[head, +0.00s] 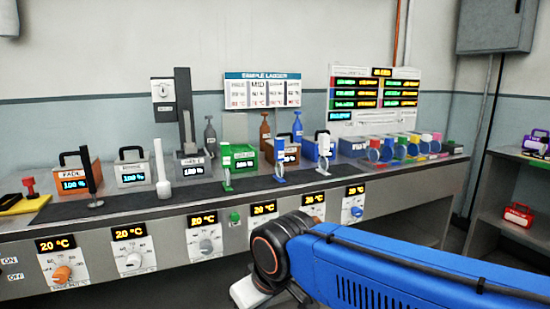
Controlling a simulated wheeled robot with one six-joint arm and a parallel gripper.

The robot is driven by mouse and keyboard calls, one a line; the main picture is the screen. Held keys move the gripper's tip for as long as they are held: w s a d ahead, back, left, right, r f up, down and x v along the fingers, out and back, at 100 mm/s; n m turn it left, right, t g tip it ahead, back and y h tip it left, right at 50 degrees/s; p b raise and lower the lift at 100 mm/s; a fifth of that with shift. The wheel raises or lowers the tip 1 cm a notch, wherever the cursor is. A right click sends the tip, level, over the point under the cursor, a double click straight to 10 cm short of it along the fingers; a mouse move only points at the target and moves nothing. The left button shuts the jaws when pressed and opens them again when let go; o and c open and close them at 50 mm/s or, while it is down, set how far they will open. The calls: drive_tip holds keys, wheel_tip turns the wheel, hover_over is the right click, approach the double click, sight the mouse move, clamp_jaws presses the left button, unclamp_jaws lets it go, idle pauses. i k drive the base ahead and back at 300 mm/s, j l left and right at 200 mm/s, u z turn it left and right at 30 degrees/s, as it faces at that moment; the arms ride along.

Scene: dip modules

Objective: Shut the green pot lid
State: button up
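A row of small pots with coloured round lids stands at the right end of the bench in the head view. One of them looks green, the green pot (413,147). It is small and far off; its lid seems tilted up on edge, but I cannot tell clearly how far it stands open. My blue arm reaches in from the lower right, with its dark joint low in front of the bench. My gripper's fingers do not show.
The grey bench (130,205) runs across the view, with dials and 20 °C displays on its front. A green box (243,157), bottles and upright stands crowd its top. A shelf (500,228) with a red case (518,215) stands at the right.

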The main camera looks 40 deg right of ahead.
sight(235, 126)
drive_tip(key=z, duration=0.75)
drive_tip(key=i+l+z, duration=0.1)
drive_tip(key=i+z, duration=0.2)
drive_tip(key=i, duration=0.15)
drive_tip(key=i+z, duration=0.25)
drive_tip(key=i, duration=0.2)
drive_tip(key=k+u, duration=0.15)
